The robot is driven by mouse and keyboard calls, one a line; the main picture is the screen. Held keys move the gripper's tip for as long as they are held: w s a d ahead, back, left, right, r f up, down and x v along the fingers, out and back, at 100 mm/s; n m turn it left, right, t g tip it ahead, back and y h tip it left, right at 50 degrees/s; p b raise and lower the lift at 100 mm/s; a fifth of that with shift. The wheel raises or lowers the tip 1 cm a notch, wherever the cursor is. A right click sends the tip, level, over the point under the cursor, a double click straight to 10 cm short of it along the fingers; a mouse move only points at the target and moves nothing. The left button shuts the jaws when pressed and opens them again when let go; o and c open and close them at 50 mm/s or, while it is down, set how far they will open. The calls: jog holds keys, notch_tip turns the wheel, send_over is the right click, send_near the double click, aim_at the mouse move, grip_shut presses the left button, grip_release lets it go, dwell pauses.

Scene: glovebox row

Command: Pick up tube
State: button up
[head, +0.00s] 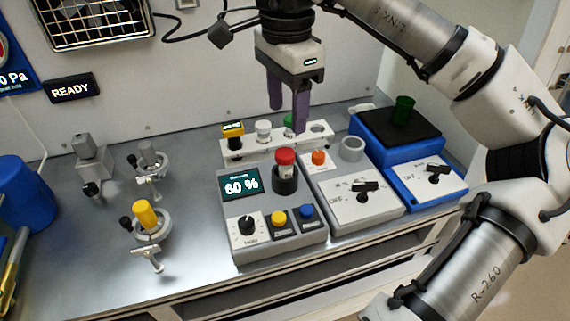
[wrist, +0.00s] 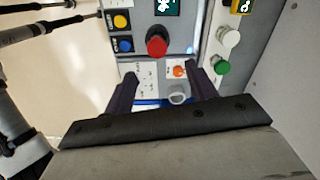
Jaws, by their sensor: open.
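My gripper (head: 288,132) is open and empty, fingers pointing down, above the back of the bench near a white rack (head: 236,153). In the wrist view my gripper (wrist: 161,75) has nothing between its fingers. The rack holds a white-capped tube (head: 263,130) and a green-capped tube (head: 289,121), which is partly hidden behind my gripper. Both caps show right of the fingers in the wrist view, white (wrist: 228,37) and green (wrist: 221,66). A red-capped tube (head: 285,158) stands upright in a black holder on a grey device. Which tube is meant cannot be told.
The grey device (head: 262,236) shows 60 %. Beside it stand a grey unit with an orange cap (head: 319,157) and a grey ring (head: 352,148), and a blue unit with a green cup (head: 403,110). Valves, one yellow-topped (head: 146,214), stand left; bare bench lies around them.

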aim_at(285, 153)
notch_tip(285, 153, down, 5)
jog(key=shift+f, duration=0.1)
jog(key=shift+s+a+f+p, duration=0.15)
jog(key=shift+f+p, duration=0.3)
jog(key=shift+f, duration=0.9)
jog(key=shift+s+f+p, duration=0.15)
jog(key=shift+f+p, duration=0.3)
jog(key=shift+f, duration=0.85)
jog(key=shift+c, duration=0.5)
jog(key=c, duration=1)
jog(key=shift+c, duration=0.2)
